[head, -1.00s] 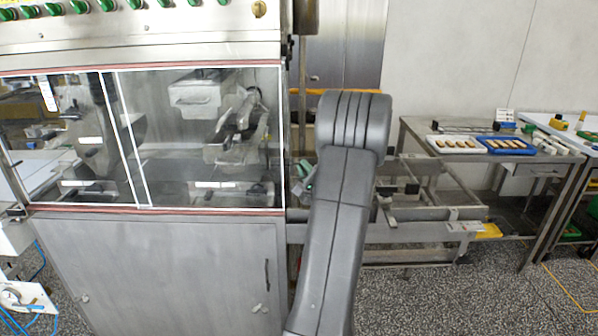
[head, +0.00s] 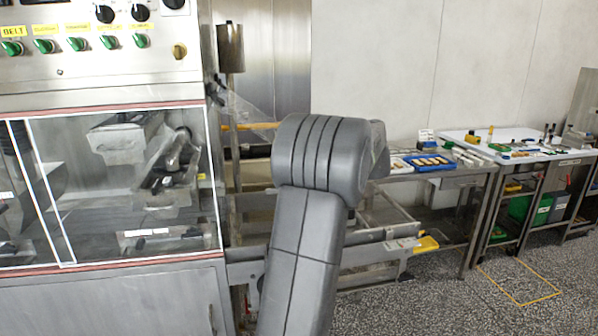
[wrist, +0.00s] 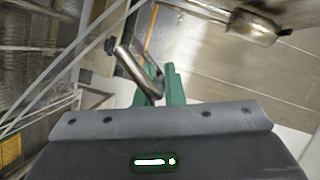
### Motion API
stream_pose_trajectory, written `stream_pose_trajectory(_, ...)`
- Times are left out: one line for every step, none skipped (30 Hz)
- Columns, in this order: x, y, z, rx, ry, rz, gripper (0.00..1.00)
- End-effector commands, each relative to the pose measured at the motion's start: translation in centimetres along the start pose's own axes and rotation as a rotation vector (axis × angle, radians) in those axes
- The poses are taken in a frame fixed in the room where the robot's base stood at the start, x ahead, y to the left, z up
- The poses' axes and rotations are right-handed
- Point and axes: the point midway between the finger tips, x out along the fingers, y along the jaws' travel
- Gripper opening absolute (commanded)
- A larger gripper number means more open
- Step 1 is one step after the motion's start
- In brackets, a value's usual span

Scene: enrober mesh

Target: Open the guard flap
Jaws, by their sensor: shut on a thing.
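In the wrist view, my gripper (wrist: 162,84) has its green fingers shut on a short metal bar handle (wrist: 131,66). Pale straight edges of what looks like a clear panel run diagonally to the left of the handle. In the head view, a clear sheet, apparently the guard flap (head: 246,114), slants out from the right end of the machine, beside the upright post. Its lower part is hard to make out. My arm hides the gripper and handle in the head view.
The enrober cabinet (head: 120,290) with clear front windows and a control panel (head: 100,70) stands at left. A metal conveyor frame (head: 375,245) runs out behind my arm. Tables with trays, including a blue tray (head: 432,166), stand at right. Speckled floor is open at front right.

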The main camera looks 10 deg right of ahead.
Motion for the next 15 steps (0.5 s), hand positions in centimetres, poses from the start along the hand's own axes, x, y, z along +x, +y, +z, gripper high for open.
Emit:
stream_pose_trajectory(-0.7,-1.9,-1.6,-0.048,0.009,0.012,0.00)
stream_pose_trajectory(-1.0,-2.6,-2.3,-0.073,0.009,0.023,0.00)
stream_pose_trajectory(-1.3,-3.4,-3.1,-0.108,0.010,0.038,0.00)
stream_pose_trajectory(-1.6,-4.1,-3.7,-0.134,0.010,0.049,0.00)
stream_pose_trajectory(-1.9,-4.8,-4.3,-0.159,0.010,0.061,0.00)
stream_pose_trajectory(-2.2,-5.7,-5.0,-0.192,0.010,0.075,0.00)
stream_pose_trajectory(-2.4,-6.4,-5.5,-0.216,0.010,0.085,0.00)
stream_pose_trajectory(-2.6,-7.0,-6.0,-0.239,0.010,0.095,0.00)
stream_pose_trajectory(-2.9,-7.9,-6.6,-0.270,0.010,0.108,0.00)
stream_pose_trajectory(-3.1,-8.5,-7.0,-0.291,0.010,0.118,0.00)
stream_pose_trajectory(-3.2,-9.2,-7.4,-0.313,0.011,0.126,0.00)
stream_pose_trajectory(-3.4,-10.0,-7.8,-0.339,0.011,0.138,0.00)
stream_pose_trajectory(-3.6,-10.6,-8.2,-0.358,0.011,0.146,0.00)
stream_pose_trajectory(-3.7,-11.1,-8.5,-0.377,0.012,0.154,0.00)
stream_pose_trajectory(-3.9,-11.8,-8.8,-0.399,0.011,0.164,0.00)
